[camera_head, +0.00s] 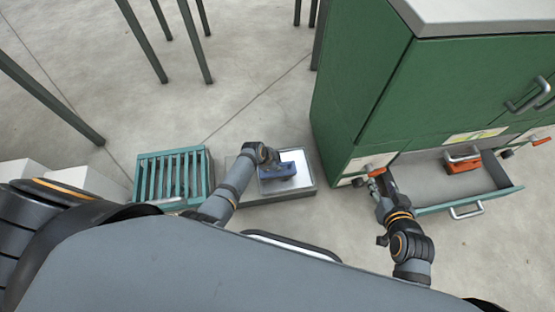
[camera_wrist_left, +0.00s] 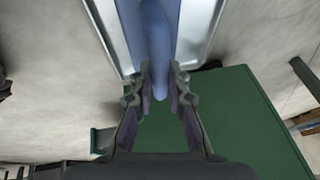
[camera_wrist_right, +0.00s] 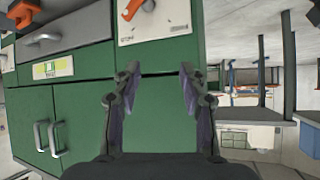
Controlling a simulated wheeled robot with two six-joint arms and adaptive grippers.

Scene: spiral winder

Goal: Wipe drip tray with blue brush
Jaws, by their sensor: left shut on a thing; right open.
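The drip tray (camera_head: 303,181) is a shallow pale metal tray in a low grey frame on the floor, left of the green cabinet. The blue brush (camera_head: 278,173) is over the tray, and its contact with the surface cannot be made out. My left gripper (camera_head: 268,157) is shut on the brush handle. In the left wrist view the blue handle (camera_wrist_left: 155,45) runs between the fingers (camera_wrist_left: 158,78), with the tray's pale rim (camera_wrist_left: 197,35) on both sides. My right gripper (camera_head: 381,180) is open and empty in front of the cabinet, also in the right wrist view (camera_wrist_right: 158,75).
The green cabinet (camera_head: 360,105) stands right of the tray. Its open drawer (camera_head: 425,172) holds a red-orange object (camera_head: 462,160). An orange lever (camera_head: 376,170) is near my right gripper. A teal slatted crate (camera_head: 172,175) stands left of the tray. Grey floor lies open behind.

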